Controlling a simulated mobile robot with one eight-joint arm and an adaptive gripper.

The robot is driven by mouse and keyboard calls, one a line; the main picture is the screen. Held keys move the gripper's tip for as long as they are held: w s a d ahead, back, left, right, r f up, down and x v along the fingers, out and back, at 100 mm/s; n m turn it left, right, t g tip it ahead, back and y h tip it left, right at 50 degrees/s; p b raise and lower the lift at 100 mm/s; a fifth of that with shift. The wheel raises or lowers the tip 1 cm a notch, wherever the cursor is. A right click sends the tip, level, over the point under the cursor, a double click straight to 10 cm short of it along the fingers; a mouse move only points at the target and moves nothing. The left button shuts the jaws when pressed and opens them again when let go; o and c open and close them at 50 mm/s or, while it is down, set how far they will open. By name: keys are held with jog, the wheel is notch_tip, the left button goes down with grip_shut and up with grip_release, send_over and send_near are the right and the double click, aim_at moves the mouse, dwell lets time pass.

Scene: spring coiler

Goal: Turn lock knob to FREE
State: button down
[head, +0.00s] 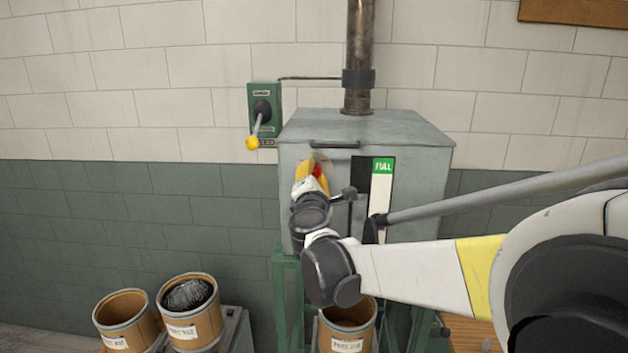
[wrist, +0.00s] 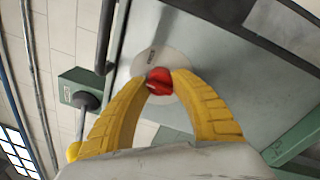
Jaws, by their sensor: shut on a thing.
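The lock knob (wrist: 159,80) is red and sits on a round pale plate (wrist: 172,62) on the front of the grey machine. The plate carries small lettering that I cannot read with certainty. My gripper (wrist: 160,82) has two yellow ribbed fingers, shut on the red knob with one finger on each side. In the head view the red knob (head: 317,170) shows only partly, behind my gripper (head: 312,176) at the upper left of the machine's front. Which way the knob points is hard to tell.
A green wall box (head: 264,105) with a yellow-tipped lever (head: 253,142) is left of the grey machine (head: 420,170). A white strip with a green label (head: 383,165) and a black-knobbed lever (head: 349,193) are right of my gripper. A long grey bar (head: 500,197) extends right. Drums (head: 125,318) stand below.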

jog(key=m+b, duration=0.1)
jog(key=m, duration=0.4)
jog(key=shift+f+h+b, duration=0.15)
jog(key=shift+h+b, duration=0.2)
jog(key=shift+h, duration=0.05)
jog(key=shift+m+b, duration=0.5)
jog(key=shift+m, duration=1.5)
jog(key=c, duration=1)
grip_release()
jog(key=s, duration=1.2)
jog(key=shift+a+f, duration=0.25)
jog(key=shift+f, duration=0.05)
